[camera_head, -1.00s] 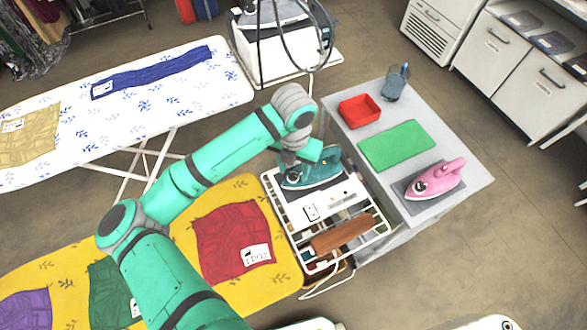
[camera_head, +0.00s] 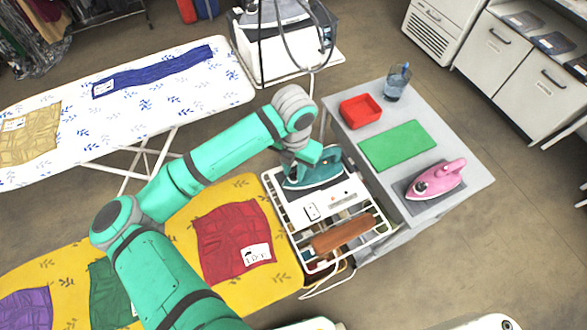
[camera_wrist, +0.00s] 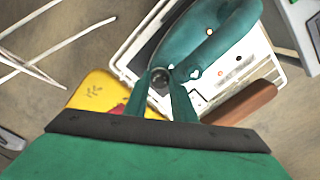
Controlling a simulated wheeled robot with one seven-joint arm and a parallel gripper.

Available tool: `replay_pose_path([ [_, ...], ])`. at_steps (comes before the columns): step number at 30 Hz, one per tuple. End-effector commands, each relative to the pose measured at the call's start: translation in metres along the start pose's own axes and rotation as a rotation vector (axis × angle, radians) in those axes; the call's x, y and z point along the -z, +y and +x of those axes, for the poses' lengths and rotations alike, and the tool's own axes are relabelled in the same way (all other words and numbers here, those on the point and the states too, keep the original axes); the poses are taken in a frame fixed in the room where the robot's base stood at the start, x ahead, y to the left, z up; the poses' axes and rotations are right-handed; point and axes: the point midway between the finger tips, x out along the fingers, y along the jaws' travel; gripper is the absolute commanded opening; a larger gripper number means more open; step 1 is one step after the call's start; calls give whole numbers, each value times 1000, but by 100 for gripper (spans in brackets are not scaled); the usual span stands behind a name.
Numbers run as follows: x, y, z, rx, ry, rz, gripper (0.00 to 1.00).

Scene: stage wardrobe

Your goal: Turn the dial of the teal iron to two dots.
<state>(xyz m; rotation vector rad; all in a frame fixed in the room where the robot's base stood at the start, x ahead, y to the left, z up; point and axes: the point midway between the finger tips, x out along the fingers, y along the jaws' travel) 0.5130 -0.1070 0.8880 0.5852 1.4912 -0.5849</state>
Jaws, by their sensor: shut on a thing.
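The teal iron (camera_head: 322,174) rests on the white rack at the end of the yellow ironing board. In the wrist view its teal body and handle (camera_wrist: 222,40) fill the upper middle. Its dark round dial (camera_wrist: 159,79) sits between my two fingertips. My gripper (camera_wrist: 162,84) is shut on the dial, one finger on each side. In the head view my gripper (camera_head: 300,168) is over the left end of the iron and partly hides it. The dial's setting cannot be read in either view.
A wooden sleeve board (camera_head: 343,234) lies on the rack in front of the iron. A red garment (camera_head: 228,240) lies on the yellow board.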

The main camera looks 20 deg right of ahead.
Motion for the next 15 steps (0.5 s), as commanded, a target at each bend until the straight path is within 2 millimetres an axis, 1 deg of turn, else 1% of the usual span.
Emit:
replay_pose_path([
  [5,0,2,-1,-4,-1,121,1],
  [15,0,2,-1,-4,1,440,1],
])
